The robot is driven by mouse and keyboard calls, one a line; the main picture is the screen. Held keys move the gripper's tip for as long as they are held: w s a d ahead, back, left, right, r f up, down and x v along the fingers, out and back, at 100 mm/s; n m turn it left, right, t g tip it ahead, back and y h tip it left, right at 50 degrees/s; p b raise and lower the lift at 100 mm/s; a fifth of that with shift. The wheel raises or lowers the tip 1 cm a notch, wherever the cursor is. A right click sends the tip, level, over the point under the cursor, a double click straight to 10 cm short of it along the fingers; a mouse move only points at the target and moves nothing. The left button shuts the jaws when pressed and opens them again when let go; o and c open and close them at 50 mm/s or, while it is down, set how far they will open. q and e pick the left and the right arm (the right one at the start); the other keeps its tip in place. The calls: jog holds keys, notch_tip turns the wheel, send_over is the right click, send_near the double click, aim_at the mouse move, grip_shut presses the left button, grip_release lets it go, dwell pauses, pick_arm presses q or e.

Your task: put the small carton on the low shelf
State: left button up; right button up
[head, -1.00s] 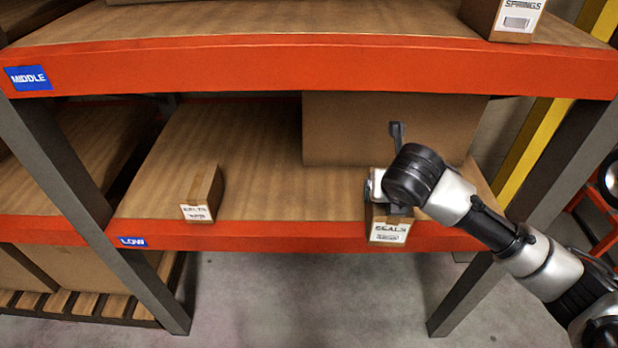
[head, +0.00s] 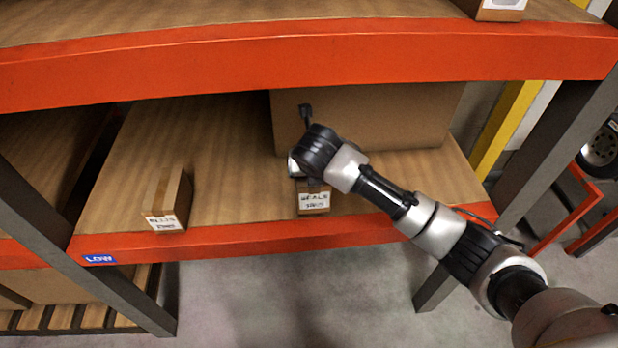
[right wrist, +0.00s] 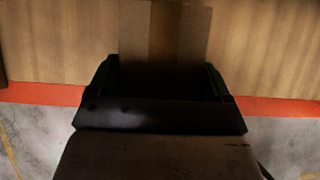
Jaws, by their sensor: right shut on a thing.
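The small carton (head: 314,203), brown with a white label reading SEALS, is at the front of the low shelf (head: 235,170) in the head view. My right gripper (head: 306,180) is shut on it from above, partly hidden by my wrist. I cannot tell whether its base touches the boards. In the right wrist view, the carton (right wrist: 165,35) is between the two dark fingers (right wrist: 162,80), in shadow. The low shelf has wooden boards, an orange front beam and a blue LOW sign (head: 99,259). My left gripper is not in view.
Another small labelled carton (head: 167,200) stands on the low shelf to the left. A large brown box (head: 400,115) stands behind my gripper. The middle shelf's orange beam (head: 250,60) runs overhead. Bare boards lie between the two small cartons.

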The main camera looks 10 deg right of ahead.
aim_at(313, 191)
jog(key=shift+w+a+f, duration=0.1)
jog(key=shift+a+f, duration=0.1)
jog(key=shift+f, duration=0.1)
notch_tip(313, 191, down, 4)
jog(key=shift+r, duration=0.25)
jog(key=o, duration=1.1)
jog(key=shift+f, duration=0.1)
jog(key=v, duration=1.2)
jog(key=shift+p, duration=0.3)
